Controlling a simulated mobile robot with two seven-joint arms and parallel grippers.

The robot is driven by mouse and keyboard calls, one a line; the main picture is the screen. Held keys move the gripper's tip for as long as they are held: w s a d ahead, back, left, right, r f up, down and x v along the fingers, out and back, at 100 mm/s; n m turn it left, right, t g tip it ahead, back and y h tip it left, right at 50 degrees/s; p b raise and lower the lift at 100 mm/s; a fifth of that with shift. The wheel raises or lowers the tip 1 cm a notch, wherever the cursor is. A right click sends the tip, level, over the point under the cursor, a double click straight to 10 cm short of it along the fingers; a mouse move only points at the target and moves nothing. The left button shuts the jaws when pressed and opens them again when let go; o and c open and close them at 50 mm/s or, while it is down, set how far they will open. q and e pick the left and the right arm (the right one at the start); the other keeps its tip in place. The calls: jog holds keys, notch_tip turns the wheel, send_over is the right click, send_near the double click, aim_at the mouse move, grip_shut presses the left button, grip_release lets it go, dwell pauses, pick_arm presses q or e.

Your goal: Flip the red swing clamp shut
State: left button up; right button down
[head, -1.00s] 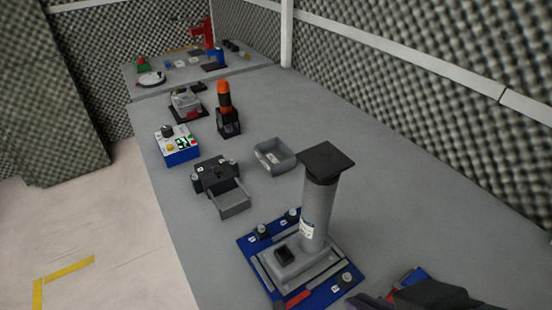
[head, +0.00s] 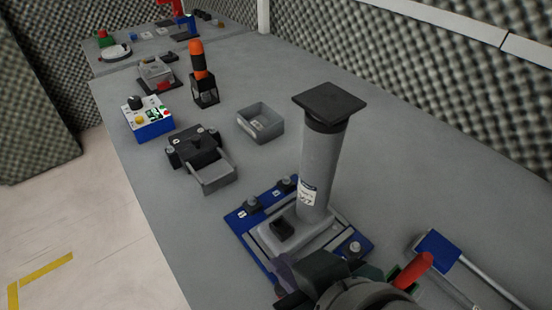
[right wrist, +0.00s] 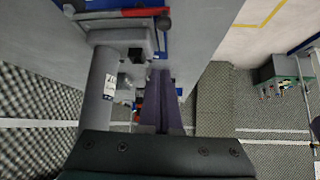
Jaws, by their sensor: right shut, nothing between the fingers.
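The red swing clamp (right wrist: 130,14) shows at the top of the right wrist view as a red bar beside the grey foot of the column fixture. In the head view its place on the near edge of the blue base plate (head: 240,218) is hidden behind my right gripper (head: 283,278). The grey column (head: 318,170) stands upright on this plate with a flat black top. My right gripper's dark purple fingers (right wrist: 162,90) are shut and empty, close beside the fixture's foot; contact cannot be told. My left gripper is not in view.
A blue block (head: 437,250) with a metal rod and a red handle (head: 414,270) lie right of my right arm. A grey bin (head: 260,123), a black fixture (head: 202,158) and a blue control box (head: 148,120) stand further back. The table's right side is mostly clear.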

jog(key=b+x, duration=0.2)
jog(key=x, duration=0.5)
jog(key=shift+w+f, duration=0.15)
jog(key=shift+f, duration=0.3)
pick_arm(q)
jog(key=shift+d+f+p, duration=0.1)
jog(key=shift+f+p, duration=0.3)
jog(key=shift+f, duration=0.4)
pick_arm(e)
jog(key=shift+s+d+f, duration=0.15)
jog(key=shift+s+d, duration=0.25)
jog(key=shift+s, duration=0.4)
jog(key=shift+s+d+f, duration=0.15)
jog(key=shift+s+d, duration=0.2)
jog(key=shift+s, duration=0.45)
